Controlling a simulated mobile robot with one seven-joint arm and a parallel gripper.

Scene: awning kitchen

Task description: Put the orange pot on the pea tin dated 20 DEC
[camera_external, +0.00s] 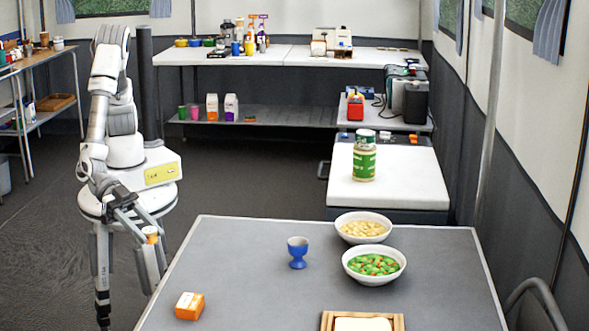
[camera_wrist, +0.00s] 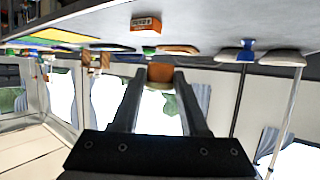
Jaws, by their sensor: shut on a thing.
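My gripper (camera_external: 150,232) is beside the left edge of the grey table, shut on the small orange pot (camera_external: 150,235). In the wrist view, which is upside down, the orange pot (camera_wrist: 160,73) sits between the two fingertips of my gripper (camera_wrist: 158,76). A green tin (camera_external: 364,166) stands upright on the white counter beyond the table, far to the right of my gripper. What looks like a pale jar or second tin (camera_external: 365,139) with a green top is on or just behind it. I cannot read any date.
The grey table (camera_external: 235,270) carries an orange box (camera_external: 189,306), a blue goblet (camera_external: 297,253), a bowl of peas and carrots (camera_external: 374,282), a pale-filled bowl (camera_external: 363,239) and a wooden tray (camera_external: 327,322). The white counter (camera_external: 410,185) is clear around the green tin.

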